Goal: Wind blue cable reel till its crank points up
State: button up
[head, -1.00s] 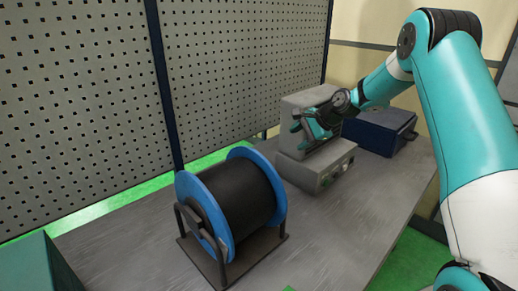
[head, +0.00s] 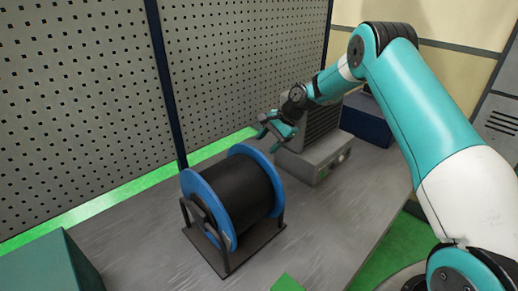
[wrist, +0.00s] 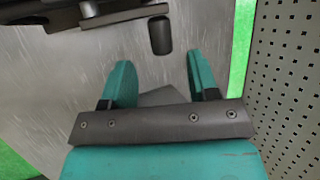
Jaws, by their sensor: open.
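The cable reel (head: 238,196) has blue flanges and a black wound drum, and sits in a dark frame stand on the bench. Dark bars of stand and crank overlap at its left flange, so I cannot tell which way the crank points there. My gripper (head: 268,137) is open and empty, above and behind the reel, near the grey machine. In the wrist view, its two teal fingers (wrist: 160,68) are spread. A dark cylindrical knob (wrist: 160,36), which looks like the crank handle, shows beyond the fingertips, between their lines and apart from them.
A grey machine (head: 313,160) stands behind the reel, with a dark blue box (head: 367,120) to its right. A perforated panel (head: 75,100) runs along the back. A green box (head: 48,268) is at the lower left. The bench top (head: 315,225) is clear right of the reel.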

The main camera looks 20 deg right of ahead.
jog(key=shift+p+x, duration=0.65)
jog(key=shift+x, duration=2.05)
grip_shut()
jog(key=shift+a, duration=0.15)
